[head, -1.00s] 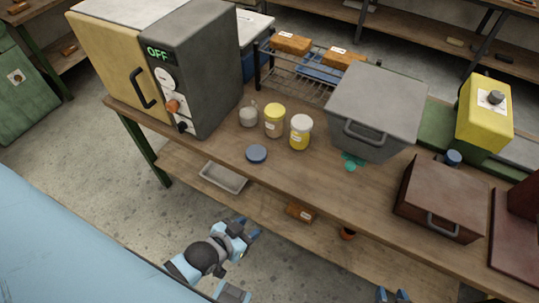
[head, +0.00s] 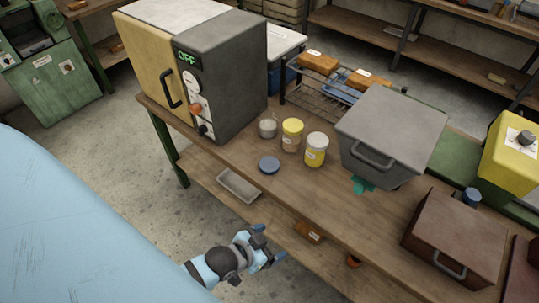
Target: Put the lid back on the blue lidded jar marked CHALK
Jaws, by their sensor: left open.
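A round blue lid (head: 269,165) lies flat near the front edge of the wooden bench. Behind it stand a small grey-white jar (head: 268,128), a jar with a yellow lid (head: 292,135) and a jar with a pale top and yellow body (head: 316,150). The small grey-white jar seems to have no lid on. Labels are too small to read, so I cannot tell which is marked CHALK. My left gripper (head: 269,243) is open and empty, in front of the bench and apart from the lid. My right gripper is out of view.
An oven-like box (head: 225,85) stands left of the jars and a grey bin (head: 390,135) right of them. A brown box (head: 455,237) and a small blue-topped item (head: 471,197) are further right. A wire rack (head: 325,90) is behind. A tray (head: 239,185) lies below the bench top.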

